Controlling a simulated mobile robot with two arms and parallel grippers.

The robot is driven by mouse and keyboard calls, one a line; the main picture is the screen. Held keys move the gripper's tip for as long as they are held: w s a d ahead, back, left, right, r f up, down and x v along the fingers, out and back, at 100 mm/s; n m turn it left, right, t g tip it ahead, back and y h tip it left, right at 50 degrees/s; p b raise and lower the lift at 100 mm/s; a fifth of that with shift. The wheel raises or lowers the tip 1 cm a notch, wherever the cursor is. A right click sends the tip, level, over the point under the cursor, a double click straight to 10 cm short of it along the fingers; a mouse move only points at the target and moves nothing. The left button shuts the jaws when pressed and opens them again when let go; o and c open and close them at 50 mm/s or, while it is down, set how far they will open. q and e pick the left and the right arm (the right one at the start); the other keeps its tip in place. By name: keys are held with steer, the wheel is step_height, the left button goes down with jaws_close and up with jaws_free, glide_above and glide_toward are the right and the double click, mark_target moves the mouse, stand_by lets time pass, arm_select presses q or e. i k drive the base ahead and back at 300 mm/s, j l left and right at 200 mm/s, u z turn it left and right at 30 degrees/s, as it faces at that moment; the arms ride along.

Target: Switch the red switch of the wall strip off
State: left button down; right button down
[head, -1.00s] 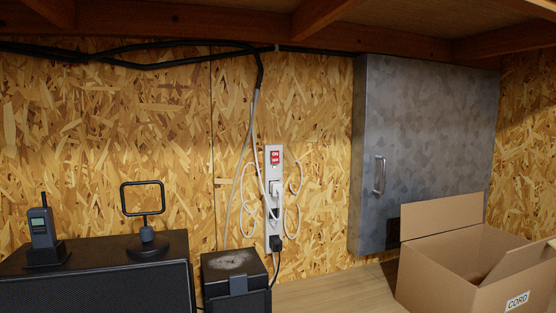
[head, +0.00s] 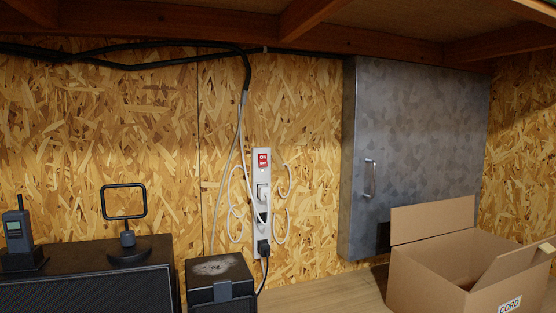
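The wall strip (head: 262,183) is a white upright power strip fixed to the chipboard wall, near the middle of the head view. The red switch (head: 263,159) sits at its top, with white lettering that seems to read ON and OFF; I cannot tell which way the rocker is tipped. A white plug (head: 263,192) sits below the switch and a black plug (head: 263,248) at the strip's lower end. White cables loop on both sides of the strip. Neither of my grippers is in view.
A grey metal cabinet (head: 420,140) juts from the wall at right. An open cardboard box (head: 430,278) marked CORD stands below it. A black speaker-like box (head: 85,290) and a smaller black box (head: 219,270) stand at lower left. The space before the strip looks clear.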

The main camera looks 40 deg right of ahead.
mark_target(262, 158)
steer(key=l+z, duration=0.15)
steer(key=l, duration=0.3)
steer(key=i+l+z, duration=0.2)
steer(key=l, duration=0.25)
steer(key=l+z, duration=0.15)
steer(key=l, duration=0.3)
steer(key=i, duration=0.05)
